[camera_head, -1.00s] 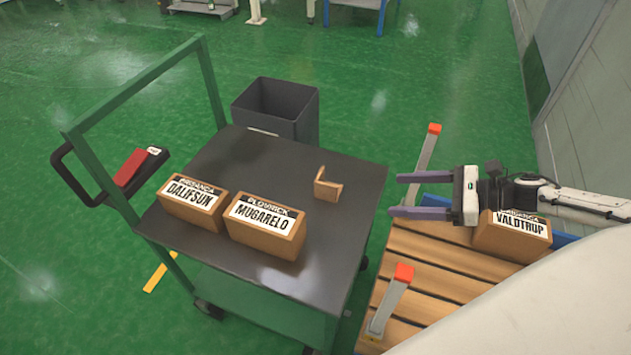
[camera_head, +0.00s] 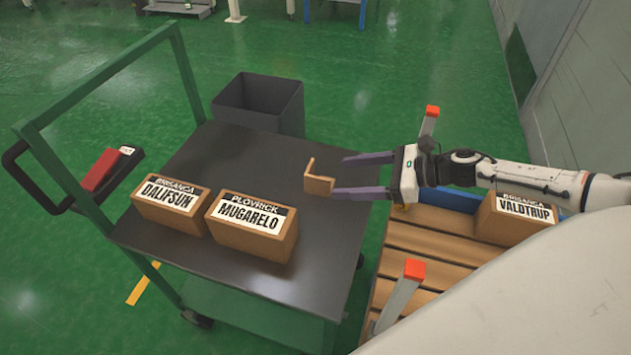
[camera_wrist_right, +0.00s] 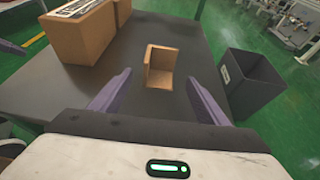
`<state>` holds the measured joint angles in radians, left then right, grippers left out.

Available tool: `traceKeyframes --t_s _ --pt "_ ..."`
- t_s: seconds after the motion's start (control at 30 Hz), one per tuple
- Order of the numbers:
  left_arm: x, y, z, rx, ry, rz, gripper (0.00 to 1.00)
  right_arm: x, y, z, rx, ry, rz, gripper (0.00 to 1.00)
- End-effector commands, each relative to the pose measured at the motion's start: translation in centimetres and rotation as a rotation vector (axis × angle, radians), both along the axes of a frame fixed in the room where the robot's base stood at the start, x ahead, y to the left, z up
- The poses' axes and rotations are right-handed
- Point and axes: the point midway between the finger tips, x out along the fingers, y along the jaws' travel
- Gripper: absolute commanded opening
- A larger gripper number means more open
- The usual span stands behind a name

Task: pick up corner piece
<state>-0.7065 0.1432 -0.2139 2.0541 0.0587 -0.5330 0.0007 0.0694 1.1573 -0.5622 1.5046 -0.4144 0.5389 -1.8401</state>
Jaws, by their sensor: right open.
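The corner piece (camera_head: 318,183) is a small brown angled piece on the dark cart top, near its right side. It also shows in the right wrist view (camera_wrist_right: 160,72), a little beyond the fingertips and between their lines. My right gripper (camera_head: 345,176) is open and empty, its two purple fingers pointing at the piece from the right without touching it. In the right wrist view the fingers of my right gripper (camera_wrist_right: 160,75) are spread wide.
Two labelled boxes, DALIFSUN (camera_head: 170,205) and MUGARELO (camera_head: 252,227), stand on the cart top (camera_head: 320,235). A grey bin (camera_head: 258,103) stands behind the cart. A slatted wooden pallet (camera_head: 430,260) with posts and a VALDTRUP box (camera_head: 516,217) lies to the right.

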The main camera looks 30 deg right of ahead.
Motion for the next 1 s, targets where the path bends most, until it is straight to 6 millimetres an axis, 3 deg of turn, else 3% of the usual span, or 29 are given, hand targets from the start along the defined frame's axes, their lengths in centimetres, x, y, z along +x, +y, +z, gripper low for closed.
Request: traceKeyframes --t_s 0.37,0.7,1.0 --pt "0.1 0.1 0.3 0.0 -0.004 0.0 0.0 2.0 1.9 0.1 0.001 -0.001 0.0 0.69" --pt "0.2 0.1 0.2 0.001 -0.005 0.001 0.0 5.1 4.8 -1.8 0.001 0.0 -0.003 0.69" --pt "0.1 0.1 0.1 0.001 -0.003 0.001 0.0 5.2 5.0 -2.0 0.0 0.002 -0.002 0.65"
